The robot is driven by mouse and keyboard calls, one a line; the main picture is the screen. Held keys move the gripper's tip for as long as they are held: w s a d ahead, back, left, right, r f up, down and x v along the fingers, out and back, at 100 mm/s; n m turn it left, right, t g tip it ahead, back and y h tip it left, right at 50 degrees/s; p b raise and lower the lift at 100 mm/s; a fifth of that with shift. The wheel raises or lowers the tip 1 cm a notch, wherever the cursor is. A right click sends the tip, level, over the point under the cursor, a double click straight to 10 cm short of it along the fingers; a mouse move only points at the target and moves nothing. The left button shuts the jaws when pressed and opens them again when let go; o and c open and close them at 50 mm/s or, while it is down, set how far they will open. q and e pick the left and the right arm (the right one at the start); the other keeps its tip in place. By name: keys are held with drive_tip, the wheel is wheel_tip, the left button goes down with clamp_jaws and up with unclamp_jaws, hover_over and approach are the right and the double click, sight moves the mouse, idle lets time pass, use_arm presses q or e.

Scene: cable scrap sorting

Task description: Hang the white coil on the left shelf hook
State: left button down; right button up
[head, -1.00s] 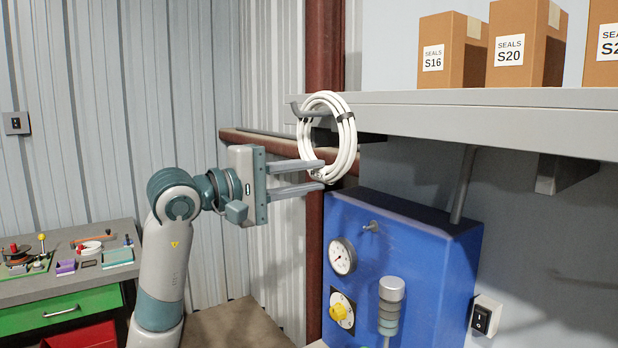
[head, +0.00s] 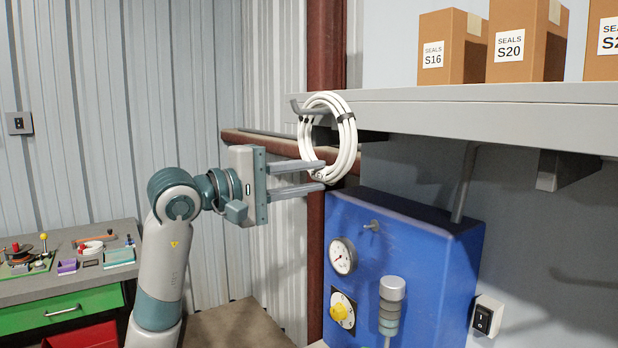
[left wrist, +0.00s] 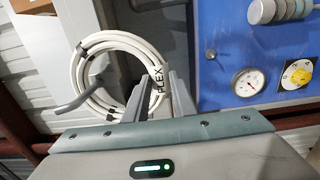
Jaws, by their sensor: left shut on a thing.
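The white coil (head: 349,150), bound with dark ties, is upright at the left end of the shelf. The grey left shelf hook (head: 301,110) reaches through the coil's opening, its upturned tip showing left of the coil. In the left wrist view, the hook (left wrist: 72,105) also crosses the ring of the coil (left wrist: 84,52). My left gripper (head: 322,175) comes from the left and is shut on the lower part of the coil, beside a FLEX marking. Whether the coil's weight rests on the hook cannot be told. My right gripper is not in view.
The grey shelf (head: 480,115) carries cardboard boxes (head: 520,45). A blue panel (head: 410,240) with a gauge and yellow knob stands just below the coil. A brown post (head: 324,60) rises behind. A workbench (head: 60,287) with small parts is at the left.

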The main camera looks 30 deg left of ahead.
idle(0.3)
use_arm(q)
drive_tip(key=c, duration=1.4)
unclamp_jaws()
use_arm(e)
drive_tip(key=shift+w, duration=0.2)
